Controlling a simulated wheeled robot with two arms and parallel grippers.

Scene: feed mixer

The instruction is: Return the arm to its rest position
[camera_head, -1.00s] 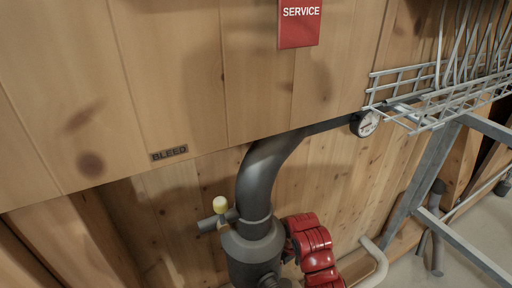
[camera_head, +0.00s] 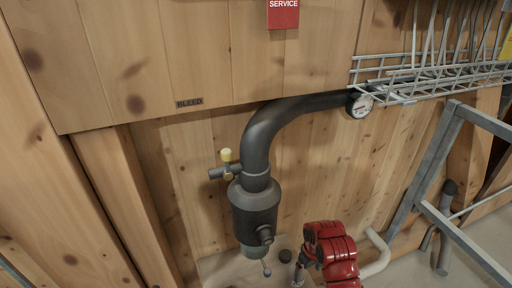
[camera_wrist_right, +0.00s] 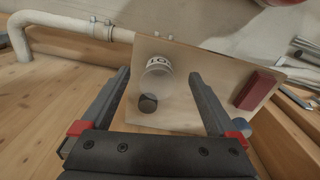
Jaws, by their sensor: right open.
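My right arm, in red, comes up from the bottom of the head view, right of the dark pipe's vessel. My right gripper (camera_head: 298,270) is small there, low beside the vessel and apart from it. In the right wrist view my right gripper (camera_wrist_right: 163,78) has its two dark fingers wide apart, with nothing held between them. Beyond the fingers lies a pale board (camera_wrist_right: 182,62) with a clear, whitish cylinder (camera_wrist_right: 158,75) bearing dark letters, a black round piece (camera_wrist_right: 148,103) and a red block (camera_wrist_right: 256,89). My left gripper is not in view.
A dark pipe (camera_head: 262,140) bends down into a grey vessel (camera_head: 255,207) with a yellow-knobbed valve (camera_head: 226,156). A gauge (camera_head: 360,106) sits on the pipe. A wire tray (camera_head: 430,82) and metal frame (camera_head: 425,165) stand right. A wooden wall is behind.

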